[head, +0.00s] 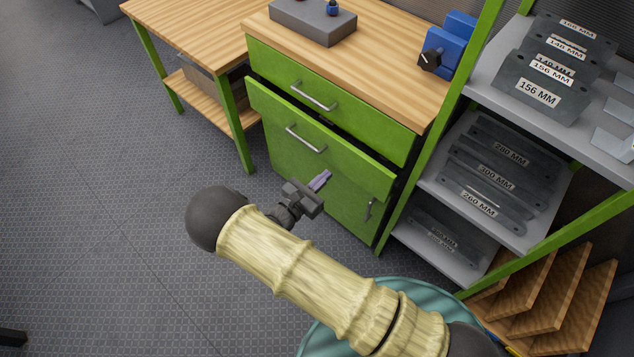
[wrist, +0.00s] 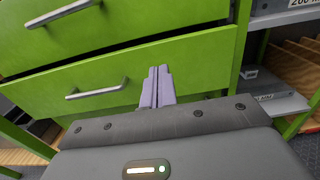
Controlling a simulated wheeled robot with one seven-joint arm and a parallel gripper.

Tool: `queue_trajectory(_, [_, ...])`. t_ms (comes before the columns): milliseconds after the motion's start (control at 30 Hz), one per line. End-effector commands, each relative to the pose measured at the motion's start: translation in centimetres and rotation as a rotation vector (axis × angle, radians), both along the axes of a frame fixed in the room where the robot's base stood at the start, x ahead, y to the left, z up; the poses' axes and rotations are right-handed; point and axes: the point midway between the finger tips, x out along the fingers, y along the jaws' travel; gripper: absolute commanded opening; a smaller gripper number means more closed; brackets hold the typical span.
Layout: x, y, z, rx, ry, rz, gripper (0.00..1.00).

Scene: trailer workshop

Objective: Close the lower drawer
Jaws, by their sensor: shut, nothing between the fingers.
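The lower drawer (head: 325,142) is a green front with a silver bar handle (head: 306,139). It stands pulled out from the cabinet, with a dark gap above it. The upper drawer (head: 330,93) above it looks shut. My gripper (head: 323,178) has its purple fingers together and empty, in front of the cabinet below the lower drawer's handle in the head view. In the wrist view the fingers (wrist: 157,86) point at the lower drawer's front (wrist: 195,70), right of its handle (wrist: 97,91). I cannot tell whether they touch it.
A wooden workbench (head: 190,35) stands left of the cabinet. A green-framed shelf rack (head: 430,150) with metal plates stands close on the right. A grey block (head: 313,22) and a blue tool (head: 450,45) sit on the cabinet top. The floor (head: 100,200) at left is clear.

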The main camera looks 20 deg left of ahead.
Motion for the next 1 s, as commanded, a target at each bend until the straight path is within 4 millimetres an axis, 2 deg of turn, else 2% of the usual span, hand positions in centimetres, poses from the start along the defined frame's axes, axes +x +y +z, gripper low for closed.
queue_trajectory(300, [5.3, -2.3, 0.0, 0.0, -0.001, -0.003, 0.0])
queue_trajectory(500, [7.9, -3.4, -0.1, 0.0, 0.0, -0.002, 0.0])
queue_trajectory(667, [8.7, -3.7, 0.0, 0.0, 0.0, -0.001, 0.0])
queue_trajectory(1000, [8.8, -3.6, 0.0, 0.001, 0.0, 0.001, 0.0])
